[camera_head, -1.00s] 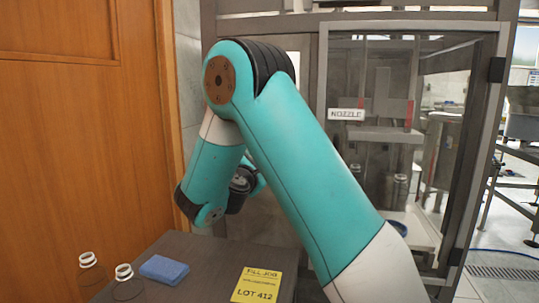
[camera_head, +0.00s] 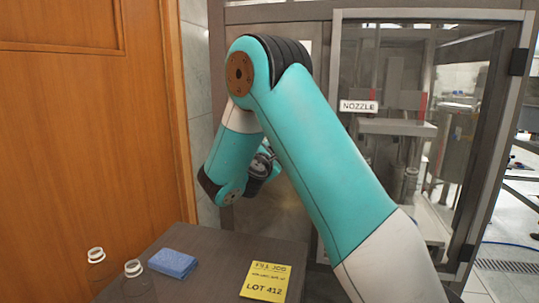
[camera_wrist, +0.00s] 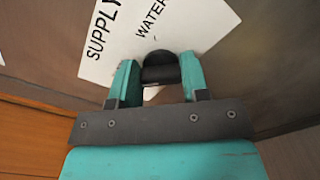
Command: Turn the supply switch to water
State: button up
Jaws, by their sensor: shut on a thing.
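The supply switch is a black knob (camera_wrist: 160,68) in front of a white label plate (camera_wrist: 115,50) in the wrist view. The plate reads "SUPPLY" and "WATER"; the rest of its lettering is hidden or out of frame. My gripper (camera_wrist: 160,78) has its two teal fingers on either side of the knob and is shut on it. The plate looks tilted in the wrist view. Which setting the knob points to cannot be told. In the head view my arm hides the switch and the gripper.
A table (camera_head: 215,243) holds a blue sponge (camera_head: 172,263), a yellow "FILL JOB LOT 412" card (camera_head: 266,281) and two clear bottles (camera_head: 135,283). A glazed cabinet door with a "NOZZLE" sign (camera_head: 358,106) stands at right. A wooden door (camera_head: 80,130) is at left.

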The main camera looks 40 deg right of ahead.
jog(key=shift+m, duration=0.3)
jog(key=m+b, duration=1.1)
jog(key=f+m+b, duration=0.1)
jog(key=m+b, duration=0.4)
jog(key=m, duration=0.1)
jog(key=shift+b, duration=0.3)
jog(key=shift+m, duration=0.4)
jog(key=o, duration=0.9)
jog(key=shift+r, duration=0.1)
